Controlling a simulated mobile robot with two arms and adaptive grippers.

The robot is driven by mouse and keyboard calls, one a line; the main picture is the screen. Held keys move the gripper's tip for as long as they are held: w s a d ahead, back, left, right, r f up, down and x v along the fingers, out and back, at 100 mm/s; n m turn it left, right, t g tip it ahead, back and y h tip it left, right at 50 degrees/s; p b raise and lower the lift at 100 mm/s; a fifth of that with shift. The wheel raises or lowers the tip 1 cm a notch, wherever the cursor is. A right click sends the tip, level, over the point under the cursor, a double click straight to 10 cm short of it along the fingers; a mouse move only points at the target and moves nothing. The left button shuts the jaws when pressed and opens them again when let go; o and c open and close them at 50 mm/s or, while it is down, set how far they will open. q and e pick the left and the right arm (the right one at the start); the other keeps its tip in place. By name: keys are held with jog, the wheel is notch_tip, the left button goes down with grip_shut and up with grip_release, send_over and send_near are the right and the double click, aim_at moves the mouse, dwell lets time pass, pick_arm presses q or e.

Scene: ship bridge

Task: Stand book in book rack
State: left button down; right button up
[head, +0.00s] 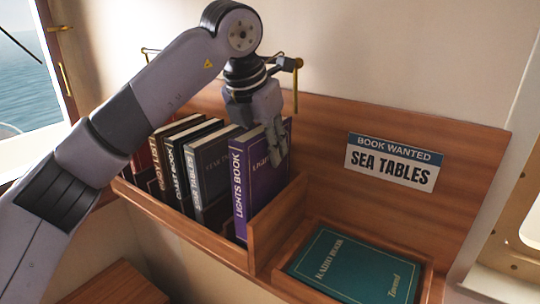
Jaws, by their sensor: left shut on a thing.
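The purple "Lights Book" (252,187) stands upright at the right end of the wooden book rack (292,213). My left gripper (277,152) comes down from above and is shut on the purple book near its upper right edge. Several other books, among them a blue-grey one (210,163), stand to its left in the rack. A sign (394,162) on the back panel reads "Book wanted: Sea Tables". A green "Radio Book" (355,266) lies flat in a tray at the right. My right gripper is not in view.
A brass rail (296,82) stands behind the gripper. The rack's wooden divider separates the books from the tray (428,284). A window (25,80) is at the left, and a wooden surface (115,287) is at the lower left.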

aim_at(268, 161)
pick_arm(q)
jog(key=shift+a+f, duration=0.1)
jog(key=shift+f, duration=0.1)
notch_tip(268, 161, down, 3)
jog(key=shift+r+p, duration=0.1)
jog(key=shift+p, duration=1.05)
jog(key=shift+w+d+f, duration=0.15)
jog(key=shift+d+f, duration=0.05)
jog(key=shift+f, duration=0.05)
jog(key=shift+w+f, duration=0.15)
jog(key=shift+f, duration=0.15)
jog(key=shift+f, duration=0.15)
jog(key=c, duration=1.3)
grip_release()
